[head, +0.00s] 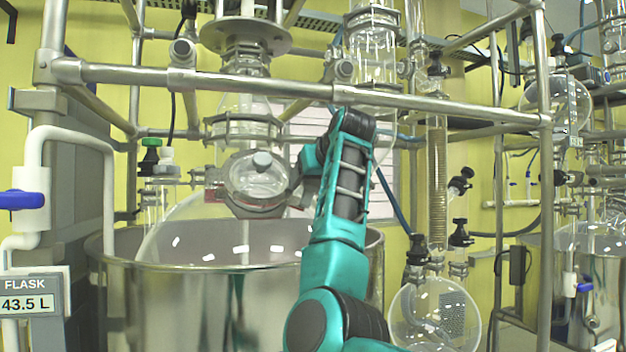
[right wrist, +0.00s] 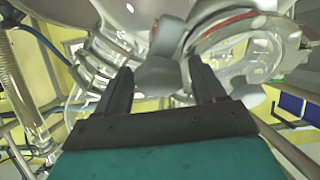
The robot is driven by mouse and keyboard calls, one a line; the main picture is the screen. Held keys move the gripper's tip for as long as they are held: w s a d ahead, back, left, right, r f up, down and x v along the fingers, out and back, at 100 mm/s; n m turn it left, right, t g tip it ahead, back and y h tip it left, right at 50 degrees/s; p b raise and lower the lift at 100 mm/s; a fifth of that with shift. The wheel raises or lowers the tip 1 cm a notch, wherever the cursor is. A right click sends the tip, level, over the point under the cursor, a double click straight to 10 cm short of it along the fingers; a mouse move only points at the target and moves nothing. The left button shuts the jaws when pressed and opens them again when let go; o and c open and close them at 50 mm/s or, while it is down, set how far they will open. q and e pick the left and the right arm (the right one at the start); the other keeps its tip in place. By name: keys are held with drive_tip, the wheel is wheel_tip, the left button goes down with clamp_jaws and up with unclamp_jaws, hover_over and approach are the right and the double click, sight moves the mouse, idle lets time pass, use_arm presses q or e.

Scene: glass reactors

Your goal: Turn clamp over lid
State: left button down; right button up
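The round glass lid (head: 258,175) with a grey knob closes a port on the glass reactor, above the steel vessel, in the head view. A grey clamp part lies along its lower edge, partly hidden by my right arm. In the right wrist view, a grey clamp piece (right wrist: 158,75) shows beyond and between the fingertips, beside the glass lid ring with a red seal (right wrist: 222,28). My right gripper (right wrist: 163,80) is open, its two dark fingers apart with gaps on both sides of the grey piece; contact cannot be told. My left gripper is not in view.
A steel vessel (head: 215,300) stands below the port. A horizontal steel frame bar (head: 220,80) crosses in front of the glassware, close to my right arm. A round glass flask (head: 434,315) and a coiled condenser (head: 437,180) stand at right.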

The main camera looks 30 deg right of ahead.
drive_tip(key=c, duration=0.9)
drive_tip(key=shift+m, duration=0.4)
drive_tip(key=m+h, duration=0.1)
drive_tip(key=m, duration=0.4)
drive_tip(key=shift+g+h, duration=0.4)
drive_tip(key=m+g+h, duration=0.1)
drive_tip(key=m, duration=0.4)
drive_tip(key=m+g, duration=0.1)
drive_tip(key=m, duration=0.2)
drive_tip(key=m+g, duration=0.1)
drive_tip(key=m, duration=0.1)
drive_tip(key=shift+s+d+m+h, duration=0.1)
drive_tip(key=shift+m+h, duration=0.2)
drive_tip(key=shift+m, duration=0.1)
drive_tip(key=shift+m+g, duration=0.4)
drive_tip(key=shift+m, duration=1.3)
